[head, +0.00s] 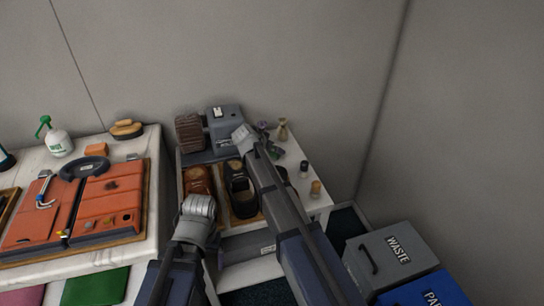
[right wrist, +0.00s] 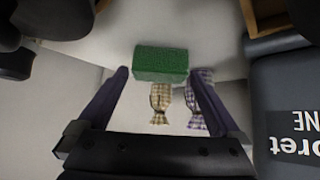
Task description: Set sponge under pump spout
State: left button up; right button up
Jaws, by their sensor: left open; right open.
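A green sponge (right wrist: 162,60) lies on the pale surface in the right wrist view, between and just beyond the tips of my right gripper (right wrist: 159,74). The fingers are spread on either side of it; I cannot tell whether they touch it. In the head view my right gripper (head: 243,137) is over the back of the small white table, and the sponge is not visible there. A white bottle with a green pump top (head: 56,138) stands on the left counter. My left gripper (head: 199,208) is low in front of the small table, with no held object visible.
Shoes (head: 242,192) on a tray, a grey machine (head: 224,124), small jars (head: 316,189) and pouches (head: 282,131) crowd the small table (head: 318,203). Orange panels (head: 110,201), an orange block (head: 97,149) and a brush (head: 127,129) are on the counter. A waste bin (head: 393,258) stands right.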

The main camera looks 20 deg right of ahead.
jog(key=shift+b+x, duration=0.4)
jog(key=shift+x, duration=0.75)
pick_arm(q)
jog(key=shift+f, duration=0.7)
pick_arm(e)
jog(key=shift+s+r, duration=0.1)
jog(key=c, duration=1.1)
pick_arm(q)
notch_tip(320, 180, up, 10)
jog(key=p, duration=1)
pick_arm(e)
notch_tip(320, 180, up, 10)
jog(key=shift+r, duration=0.1)
